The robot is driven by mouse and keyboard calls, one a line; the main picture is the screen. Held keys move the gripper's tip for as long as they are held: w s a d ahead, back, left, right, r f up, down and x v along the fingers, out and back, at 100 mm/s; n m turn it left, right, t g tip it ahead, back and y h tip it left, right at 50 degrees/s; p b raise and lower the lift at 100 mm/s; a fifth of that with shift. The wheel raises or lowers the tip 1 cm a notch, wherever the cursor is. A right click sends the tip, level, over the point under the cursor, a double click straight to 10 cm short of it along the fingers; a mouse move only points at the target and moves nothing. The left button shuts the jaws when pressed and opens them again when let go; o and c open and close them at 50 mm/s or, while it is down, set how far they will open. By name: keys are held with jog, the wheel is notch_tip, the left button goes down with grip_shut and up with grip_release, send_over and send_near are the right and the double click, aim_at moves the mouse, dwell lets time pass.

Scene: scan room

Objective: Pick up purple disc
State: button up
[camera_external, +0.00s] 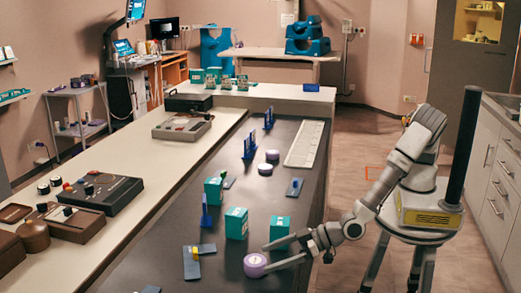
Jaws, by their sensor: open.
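The purple disc (256,265) lies on the dark worktop near the front. Its top is pale and its side is purple. My gripper (268,258) comes in from the right, low over the worktop. Its two fingers are spread, with the tips at the disc's right side. One finger is toward the far side of the disc and the other toward its near side. I cannot tell whether they touch it. Two similar pale-topped discs, one nearer (265,169) and one farther (272,155), lie farther back on the worktop.
Teal boxes stand close by: one left of my gripper (236,223), one just behind it (279,231) and one farther left (213,190). A blue upright piece (205,212) and a flat blue piece (199,262) are to the left. A white keyboard (305,144) lies farther back.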

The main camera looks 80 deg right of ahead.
aim_at(260, 260)
jog(key=shift+b+x, duration=0.55)
jog(key=shift+x, duration=2.3)
jog(key=shift+d+r, duration=0.1)
jog(key=c, duration=1.3)
